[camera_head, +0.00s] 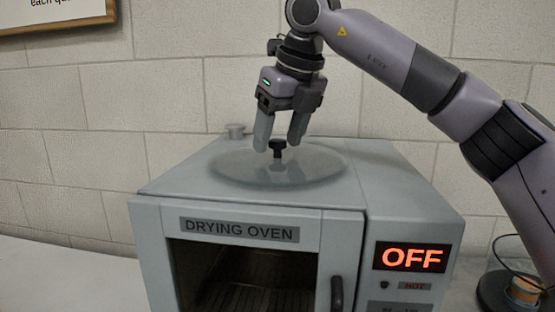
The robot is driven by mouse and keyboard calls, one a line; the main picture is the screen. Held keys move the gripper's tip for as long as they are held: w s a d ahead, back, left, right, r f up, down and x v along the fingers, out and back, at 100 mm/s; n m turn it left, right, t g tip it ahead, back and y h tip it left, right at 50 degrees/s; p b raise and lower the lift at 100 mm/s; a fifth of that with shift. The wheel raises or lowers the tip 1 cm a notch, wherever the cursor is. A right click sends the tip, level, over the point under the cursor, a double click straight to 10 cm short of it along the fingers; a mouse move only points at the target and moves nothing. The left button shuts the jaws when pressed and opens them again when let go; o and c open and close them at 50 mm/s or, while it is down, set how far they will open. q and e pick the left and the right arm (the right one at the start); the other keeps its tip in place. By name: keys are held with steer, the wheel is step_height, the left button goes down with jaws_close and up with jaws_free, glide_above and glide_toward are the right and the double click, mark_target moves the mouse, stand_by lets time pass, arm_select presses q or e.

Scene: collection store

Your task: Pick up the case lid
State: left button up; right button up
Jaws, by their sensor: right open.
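The case lid (235,166) is a round, clear disc with a black knob (277,147) at its middle. It lies flat on top of the grey drying oven (410,205). My right gripper (279,148) points down over the lid. Its two fingers are open and stand on either side of the knob, with gaps showing between them and it. I cannot tell whether the fingertips touch the lid. My left gripper is not in the view.
The oven has a dark window, a door handle (336,293) and a panel reading OFF (412,257). A glass container with a dark base (492,291) is at lower right. A brick wall is behind.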

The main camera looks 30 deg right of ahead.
steer(key=c, duration=1.2)
steer(key=shift+r, duration=0.1)
jaws_close()
steer(key=shift+r, duration=0.1)
